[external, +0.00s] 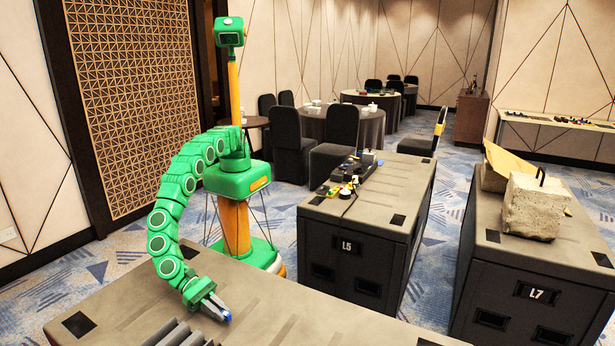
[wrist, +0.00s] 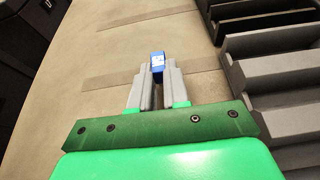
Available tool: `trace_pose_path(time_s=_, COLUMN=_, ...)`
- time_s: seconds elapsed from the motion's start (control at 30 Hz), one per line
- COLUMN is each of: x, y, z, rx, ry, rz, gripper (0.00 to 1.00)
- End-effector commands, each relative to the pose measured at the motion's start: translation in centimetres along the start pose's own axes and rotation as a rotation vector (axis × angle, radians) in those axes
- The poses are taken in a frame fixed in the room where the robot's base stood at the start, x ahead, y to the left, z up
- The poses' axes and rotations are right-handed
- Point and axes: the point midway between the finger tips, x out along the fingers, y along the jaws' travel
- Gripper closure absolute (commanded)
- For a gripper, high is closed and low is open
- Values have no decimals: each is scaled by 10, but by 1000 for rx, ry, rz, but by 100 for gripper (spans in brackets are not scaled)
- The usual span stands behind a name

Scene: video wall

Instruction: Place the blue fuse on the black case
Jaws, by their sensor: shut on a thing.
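The blue fuse (external: 227,316) is held at the tip of my gripper (external: 214,305), over the near case's top (external: 270,310). In the wrist view my gripper (wrist: 157,82) has its two grey fingers shut on the blue fuse (wrist: 157,60), which sticks out beyond the fingertips and has a pale label. Several dark cases with grey-brown tops are in view, including L5 (external: 345,250) and L7 (external: 535,292); I cannot tell which is the black case. Whether the fuse touches the surface below is unclear.
Grey ribbed pieces (external: 178,334) lie beside my gripper and show at right in the wrist view (wrist: 275,85), with black ribbed pieces (wrist: 262,25) beyond. Small electronics (external: 352,172) sit on L5. A concrete block (external: 535,205) sits on L7.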

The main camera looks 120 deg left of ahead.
Motion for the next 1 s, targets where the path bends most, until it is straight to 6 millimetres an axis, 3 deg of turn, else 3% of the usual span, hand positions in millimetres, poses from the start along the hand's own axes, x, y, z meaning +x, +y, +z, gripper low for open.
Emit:
trace_pose_path(time_s=0.1, x=4, y=1, z=-10, rx=0, ry=1, rz=2, gripper=100)
trace_pose_path(time_s=0.5, x=6, y=1, z=-12, rx=0, ry=1, rz=2, gripper=100)
trace_pose_path(time_s=0.53, x=6, y=1, z=-12, rx=0, ry=0, rz=2, gripper=82)
trace_pose_path(time_s=0.67, x=5, y=1, z=-12, rx=0, ry=0, rz=2, gripper=62)
trace_pose_path(time_s=1.0, x=5, y=1, z=-11, rx=0, ry=0, rz=1, gripper=59)
